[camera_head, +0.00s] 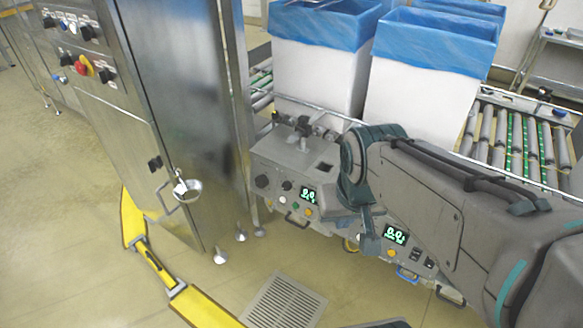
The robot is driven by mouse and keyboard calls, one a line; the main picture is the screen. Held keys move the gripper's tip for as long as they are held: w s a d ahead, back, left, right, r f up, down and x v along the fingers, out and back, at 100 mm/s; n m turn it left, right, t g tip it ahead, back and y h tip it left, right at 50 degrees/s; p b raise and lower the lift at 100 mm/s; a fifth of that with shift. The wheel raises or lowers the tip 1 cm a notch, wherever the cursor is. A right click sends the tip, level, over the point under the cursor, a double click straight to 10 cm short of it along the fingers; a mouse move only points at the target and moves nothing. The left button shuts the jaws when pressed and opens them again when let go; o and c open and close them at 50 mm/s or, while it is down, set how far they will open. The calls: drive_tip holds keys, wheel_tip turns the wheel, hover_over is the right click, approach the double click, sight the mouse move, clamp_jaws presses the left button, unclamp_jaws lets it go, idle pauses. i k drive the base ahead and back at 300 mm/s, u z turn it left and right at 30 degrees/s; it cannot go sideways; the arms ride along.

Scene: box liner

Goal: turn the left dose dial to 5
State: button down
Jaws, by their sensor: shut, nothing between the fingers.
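The grey dosing panel (272,160) stands low in front of the conveyor. Its left part carries a larger black knob (261,182), a smaller dark knob (287,186) and a lit green display (308,194). I cannot tell for certain which knob is the left dose dial, and no pointer or scale is readable. My gripper (370,244) hangs down in front of the panel's right part, right of both knobs and apart from them. It is shut and empty. My wrist and arm hide part of the panel.
A second lit display (396,235) is right of my gripper. White boxes with blue liners (427,95) stand on the roller conveyor (508,135) behind. A steel cabinet (185,90) is close on the left. A yellow floor rail (205,307) and a drain grate (285,302) lie in front.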

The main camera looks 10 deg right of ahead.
sight(287, 185)
drive_tip(key=k, duration=0.65)
drive_tip(key=u, duration=0.55)
drive_tip(key=i, duration=1.35)
drive_tip(key=z, duration=0.7)
